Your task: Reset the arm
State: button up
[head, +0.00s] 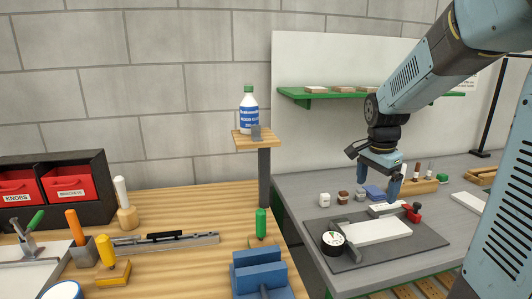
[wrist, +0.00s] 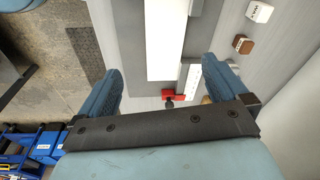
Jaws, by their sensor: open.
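My gripper (head: 391,185) hangs open over the grey bench on the right, and its jaws hold nothing. In the wrist view my gripper (wrist: 163,80) shows two blue fingers wide apart. Beyond them lies a white board (wrist: 163,45), which in the head view is the white board (head: 378,231) on a dark plate (head: 425,246). A red clamp (head: 412,213) stands at the board's far right end and also shows in the wrist view (wrist: 178,97). My gripper is above and apart from these things.
A round dial (head: 332,240) and small blocks (head: 343,196) are near the plate. A green shelf (head: 375,99) is on the wall panel behind. A glue bottle (head: 249,112) stands on a post. The wooden bench (head: 190,205) at left holds tools and a blue vise (head: 259,272).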

jog(key=s+a+r+n+t, duration=0.2)
jog(key=s+n, duration=0.4)
jog(key=s, duration=0.3)
jog(key=s+a+r+n+t+y, duration=0.1)
jog(key=s+a+r+n, duration=0.4)
jog(key=s, duration=0.5)
jog(key=shift+s+a+n+t, duration=0.15)
jog(key=shift+a+n+t, duration=0.45)
jog(key=shift+n, duration=0.6)
